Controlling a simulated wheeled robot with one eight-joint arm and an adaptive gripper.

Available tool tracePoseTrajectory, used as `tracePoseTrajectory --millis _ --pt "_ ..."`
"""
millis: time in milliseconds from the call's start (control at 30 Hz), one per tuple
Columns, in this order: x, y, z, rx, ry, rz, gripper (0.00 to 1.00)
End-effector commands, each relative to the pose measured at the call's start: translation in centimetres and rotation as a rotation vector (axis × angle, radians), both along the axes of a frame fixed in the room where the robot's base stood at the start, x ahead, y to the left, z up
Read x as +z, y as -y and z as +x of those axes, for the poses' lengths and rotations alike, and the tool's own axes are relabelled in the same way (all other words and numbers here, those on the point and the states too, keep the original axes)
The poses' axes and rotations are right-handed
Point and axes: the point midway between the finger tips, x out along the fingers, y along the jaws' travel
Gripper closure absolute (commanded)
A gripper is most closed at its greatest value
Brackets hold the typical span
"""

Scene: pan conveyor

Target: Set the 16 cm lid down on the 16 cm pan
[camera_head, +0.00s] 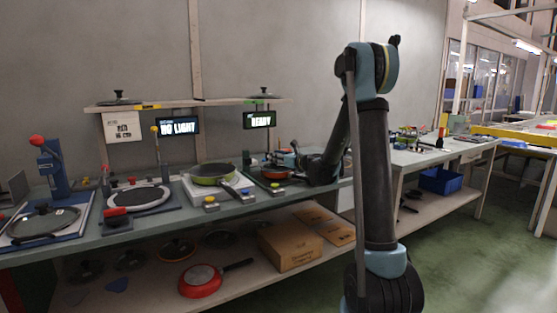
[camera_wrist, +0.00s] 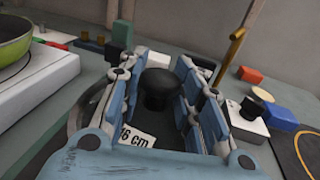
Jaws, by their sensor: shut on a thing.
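My gripper (camera_wrist: 158,72) is shut on the black knob (camera_wrist: 160,92) of the lid, seen from above in the wrist view. A white label (camera_wrist: 137,136) reading 16 cm shows beside the knob, and part of the lid's dark rim (camera_wrist: 88,102) shows at the left. In the head view my gripper (camera_head: 290,158) is low over the bench's back, next to a small orange-red pan (camera_head: 274,174). The lid is hard to make out there. Whether it touches the pan cannot be told; the wrist view shows no pan beneath it.
A green pan (camera_head: 212,174) stands on a white block to the left, with its handle forward. Signs read NO LIGHT (camera_head: 178,128) and READY (camera_head: 258,120). Small blocks and a yellow post (camera_wrist: 232,55) crowd the gripper. A red pan (camera_head: 201,280) lies on the lower shelf.

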Motion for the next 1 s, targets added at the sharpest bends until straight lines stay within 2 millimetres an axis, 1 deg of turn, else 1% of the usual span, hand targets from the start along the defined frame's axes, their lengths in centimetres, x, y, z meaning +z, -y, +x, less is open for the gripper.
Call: tracePoseTrajectory --millis 1000 --pt "-0.50 -0.03 0.00 0.000 0.000 0.000 1.00"
